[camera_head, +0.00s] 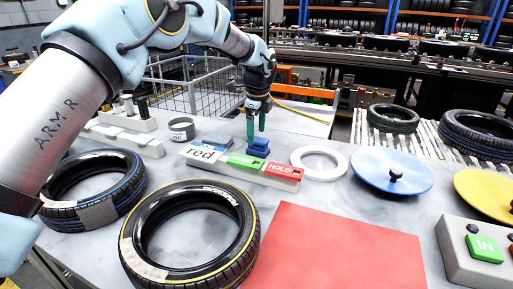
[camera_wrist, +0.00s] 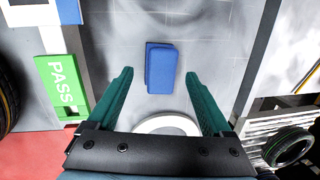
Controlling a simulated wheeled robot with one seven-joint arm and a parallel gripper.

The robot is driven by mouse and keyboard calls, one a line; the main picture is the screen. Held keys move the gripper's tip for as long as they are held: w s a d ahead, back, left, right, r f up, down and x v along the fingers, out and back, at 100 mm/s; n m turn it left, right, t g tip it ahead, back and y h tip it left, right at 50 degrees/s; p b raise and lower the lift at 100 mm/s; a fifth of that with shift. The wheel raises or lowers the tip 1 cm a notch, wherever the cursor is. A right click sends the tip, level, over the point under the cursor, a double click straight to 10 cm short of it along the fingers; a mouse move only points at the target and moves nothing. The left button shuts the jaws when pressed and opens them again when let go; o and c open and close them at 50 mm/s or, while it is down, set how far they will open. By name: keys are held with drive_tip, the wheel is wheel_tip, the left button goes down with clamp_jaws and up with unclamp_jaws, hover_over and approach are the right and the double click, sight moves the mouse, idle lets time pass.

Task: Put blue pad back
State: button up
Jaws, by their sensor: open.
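The blue pad (camera_head: 258,148) is a small, thick blue block behind the stamp rack in the head view. In the wrist view, the blue pad (camera_wrist: 160,68) lies on the grey tabletop, apart from the rack. My gripper (camera_head: 256,130) points down over it. In the wrist view, my gripper (camera_wrist: 159,75) has its two green fingers spread wide, with the pad in line with the gap between them. Nothing is held. The rack (camera_head: 265,180) carries a green PASS block (camera_head: 245,162), a red HOLD block (camera_head: 283,171) and a blue-and-white card reading "red" (camera_head: 204,152).
A white ring (camera_head: 319,163) lies close to the right of the rack. A blue disc (camera_head: 391,172), a yellow disc (camera_head: 489,191) and a button box (camera_head: 475,250) are further right. Two tyres (camera_head: 190,232) (camera_head: 92,188) and a red mat (camera_head: 342,250) fill the front.

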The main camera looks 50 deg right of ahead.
sight(256, 142)
drive_tip(key=r, duration=0.5)
drive_tip(key=shift+s+a+r, duration=0.3)
drive_tip(key=shift+a+r, duration=0.05)
